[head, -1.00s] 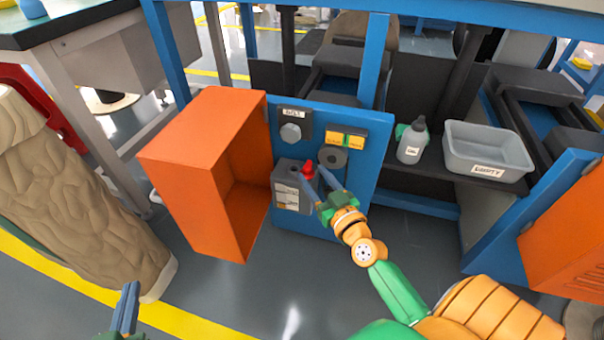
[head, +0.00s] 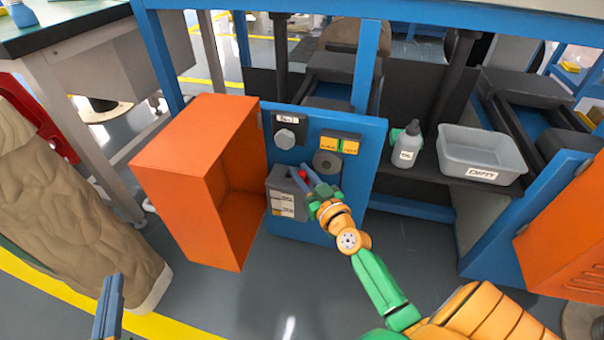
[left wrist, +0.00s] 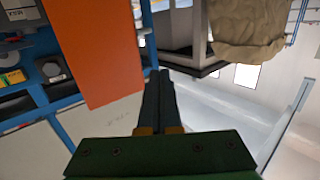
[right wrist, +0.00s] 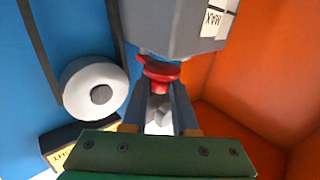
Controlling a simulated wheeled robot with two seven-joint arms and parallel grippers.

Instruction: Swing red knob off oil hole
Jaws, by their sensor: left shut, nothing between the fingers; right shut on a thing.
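The red knob (right wrist: 160,69) sits on top of the grey oil box (right wrist: 178,25). In the head view the knob (head: 301,174) is partly covered by my right gripper (head: 311,180), and the grey box (head: 282,197) is fixed to the blue panel. My right gripper (right wrist: 162,88) is shut on the red knob, with a fingertip on each side of it. The oil hole cannot be made out. My left gripper (head: 113,285) is shut and empty at the lower left, far from the knob; it also shows in the left wrist view (left wrist: 160,75).
The open orange door (head: 195,190) stands left of the grey box. The blue panel (head: 345,190) carries a grey knob and yellow labels. A bottle (head: 406,150) and a grey bin (head: 481,150) stand on the right shelf. A brown sack (head: 70,210) is at left.

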